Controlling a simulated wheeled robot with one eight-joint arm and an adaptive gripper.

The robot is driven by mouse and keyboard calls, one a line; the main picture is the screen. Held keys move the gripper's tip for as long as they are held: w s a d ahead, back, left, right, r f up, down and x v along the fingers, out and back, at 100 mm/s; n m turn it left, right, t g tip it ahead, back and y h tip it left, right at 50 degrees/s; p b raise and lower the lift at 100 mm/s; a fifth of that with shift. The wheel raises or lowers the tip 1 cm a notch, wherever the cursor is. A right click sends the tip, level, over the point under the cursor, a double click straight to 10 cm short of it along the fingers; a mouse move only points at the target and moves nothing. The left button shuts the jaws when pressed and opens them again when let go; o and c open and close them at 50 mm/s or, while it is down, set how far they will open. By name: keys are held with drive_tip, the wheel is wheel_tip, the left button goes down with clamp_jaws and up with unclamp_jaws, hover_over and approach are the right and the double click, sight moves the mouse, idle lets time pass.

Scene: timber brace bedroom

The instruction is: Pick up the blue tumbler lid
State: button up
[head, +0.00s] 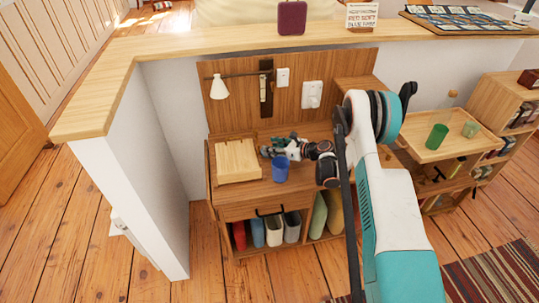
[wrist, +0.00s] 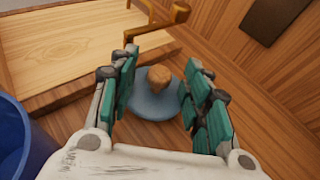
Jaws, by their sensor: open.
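In the wrist view the blue tumbler lid (wrist: 150,103) is a flat blue disc with a round brown knob (wrist: 159,77) on top, lying on the wooden desk. My gripper (wrist: 160,75) is open, with one teal-padded finger on each side of the lid and the knob between them. I cannot tell whether the fingers touch the lid. In the head view my gripper (head: 268,151) is low over the desk, beside the wooden board, and the lid is hidden there. A blue tumbler (head: 281,169) stands just in front; its rim shows at the left of the wrist view (wrist: 22,140).
A pale wooden board (head: 237,160) lies to the left on the desk (head: 265,191). The upright wooden back panel (head: 231,112) with a lamp (head: 219,88) rises behind. A tray (head: 449,148) with green cups is at the right.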

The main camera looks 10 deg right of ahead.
drive_tip(key=shift+w+a+f, duration=0.1)
drive_tip(key=shift+w+a, duration=0.1)
drive_tip(key=c, duration=1)
